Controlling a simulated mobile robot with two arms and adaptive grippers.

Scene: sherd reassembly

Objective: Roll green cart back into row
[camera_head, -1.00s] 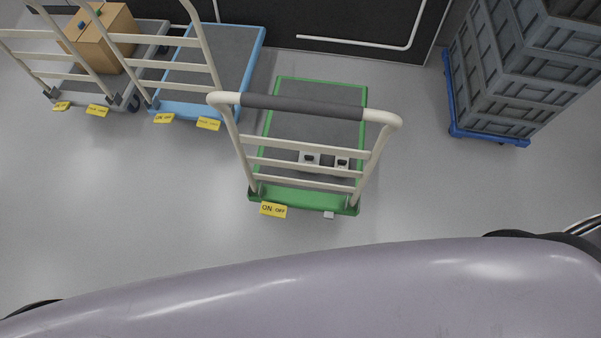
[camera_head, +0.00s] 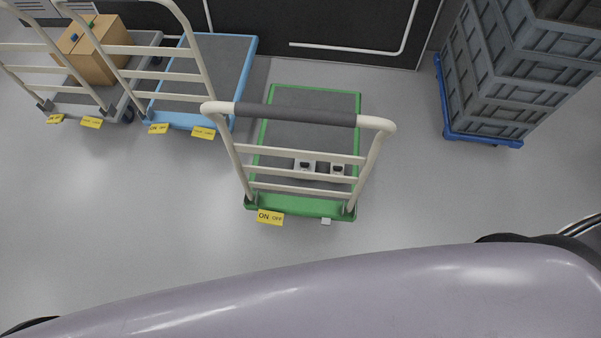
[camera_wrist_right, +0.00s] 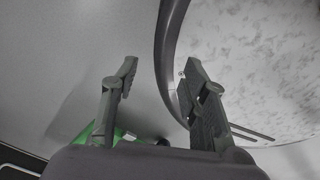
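The green cart (camera_head: 300,207) stands on the grey floor at the middle of the head view, with its cream handle frame and dark grip (camera_head: 295,114) toward me. Two small pale items with dark tops (camera_head: 304,166) show on its deck behind the rails. A yellow ON/OFF tag is at its near edge. My right gripper (camera_wrist_right: 160,85) is open and empty in the right wrist view; a bit of green (camera_wrist_right: 108,135) shows low behind its left finger. My left gripper is in no view.
A blue cart (camera_head: 240,75) and a grey cart (camera_head: 75,108) with a cardboard box (camera_head: 98,62) stand side by side at left. Grey crates (camera_head: 500,85) are stacked on a blue dolly at right. Floor is clear between the green cart and crates. A dark wall is behind.

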